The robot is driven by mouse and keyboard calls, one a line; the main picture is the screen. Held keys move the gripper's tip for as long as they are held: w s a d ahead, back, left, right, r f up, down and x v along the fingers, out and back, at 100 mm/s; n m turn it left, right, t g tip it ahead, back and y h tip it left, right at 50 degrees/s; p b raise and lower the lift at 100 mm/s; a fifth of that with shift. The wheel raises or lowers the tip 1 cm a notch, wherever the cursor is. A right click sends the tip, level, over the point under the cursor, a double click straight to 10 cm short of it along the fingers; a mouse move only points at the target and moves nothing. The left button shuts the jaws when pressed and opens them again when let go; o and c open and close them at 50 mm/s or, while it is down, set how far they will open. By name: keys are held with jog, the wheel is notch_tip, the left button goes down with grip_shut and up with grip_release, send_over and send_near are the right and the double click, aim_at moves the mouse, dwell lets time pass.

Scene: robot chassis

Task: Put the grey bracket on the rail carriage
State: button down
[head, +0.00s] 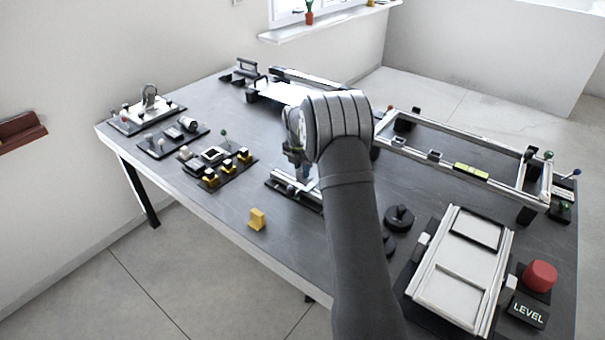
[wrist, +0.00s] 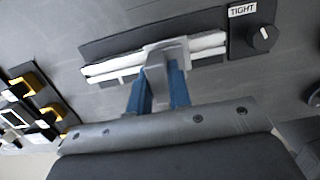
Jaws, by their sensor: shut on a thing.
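My gripper (wrist: 160,88) has two blue fingers and is shut on the grey bracket (wrist: 166,52). The bracket's far end overlaps the silver rail (wrist: 112,68) on its black base in the wrist view. I cannot tell whether the bracket touches the rail or is just above it. A carriage cannot be made out under the bracket. In the head view the rail (head: 292,187) lies near the table's front edge, below my gripper (head: 299,166). My arm and wrist hide the bracket there.
A black knob (wrist: 262,38) with a TIGHT label stands right of the rail. A plate with yellow-and-black clamps (head: 213,165) lies to the left. A yellow block (head: 257,219) sits near the front edge. A framed panel (head: 460,268) and red button (head: 539,276) are at right.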

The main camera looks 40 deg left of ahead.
aim_at(300, 170)
jog(key=shift+f, duration=0.85)
jog(key=c, duration=1.3)
grip_release()
jog(key=shift+f, duration=0.1)
jog(key=r, duration=0.4)
jog(key=s+r, duration=0.1)
jog(key=r, duration=0.7)
jog(key=shift+s+r, duration=0.1)
jog(key=shift+s, duration=0.1)
